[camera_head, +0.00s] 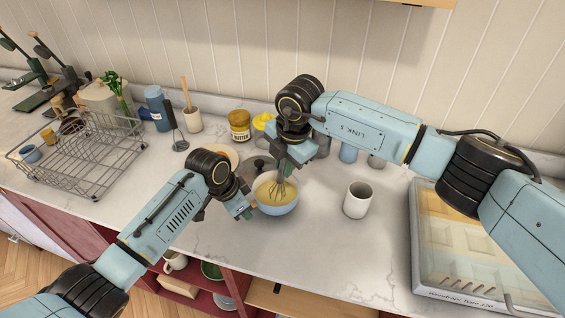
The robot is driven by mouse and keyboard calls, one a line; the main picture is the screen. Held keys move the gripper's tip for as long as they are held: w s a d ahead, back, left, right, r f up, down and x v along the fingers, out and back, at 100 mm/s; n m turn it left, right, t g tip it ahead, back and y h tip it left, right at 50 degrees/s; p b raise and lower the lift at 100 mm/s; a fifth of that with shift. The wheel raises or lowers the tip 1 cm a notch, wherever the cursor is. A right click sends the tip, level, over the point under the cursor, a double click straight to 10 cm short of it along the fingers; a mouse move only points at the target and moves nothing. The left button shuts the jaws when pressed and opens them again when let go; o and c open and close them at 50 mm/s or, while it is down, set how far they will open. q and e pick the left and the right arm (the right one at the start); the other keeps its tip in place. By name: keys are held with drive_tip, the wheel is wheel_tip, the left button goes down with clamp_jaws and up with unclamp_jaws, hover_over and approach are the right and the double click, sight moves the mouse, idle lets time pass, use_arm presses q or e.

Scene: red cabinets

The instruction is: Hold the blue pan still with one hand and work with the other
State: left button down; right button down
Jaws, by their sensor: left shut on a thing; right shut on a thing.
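The blue pan (281,208), round and bowl-like, stands on the counter with pale yellow contents inside. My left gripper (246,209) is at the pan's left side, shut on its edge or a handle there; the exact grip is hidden. My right gripper (287,163) is above the pan, shut on a wire whisk (279,190). The whisk points down, its wires inside the pan over the yellow contents. Its handle is mostly hidden by the gripper.
A white cup (357,200) stands right of the pan. A butter jar (240,125) and bottles stand behind. A wire dish rack (85,160) is at the left. Open red shelves (195,290) lie below the counter's front edge.

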drive_tip(key=shift+r, duration=4.85)
use_arm(q)
drive_tip(key=c, duration=1.3)
unclamp_jaws()
drive_tip(key=v, duration=1.2)
drive_tip(key=shift+a, duration=0.1)
drive_tip(key=shift+s, duration=0.1)
use_arm(e)
drive_tip(key=shift+f, duration=0.1)
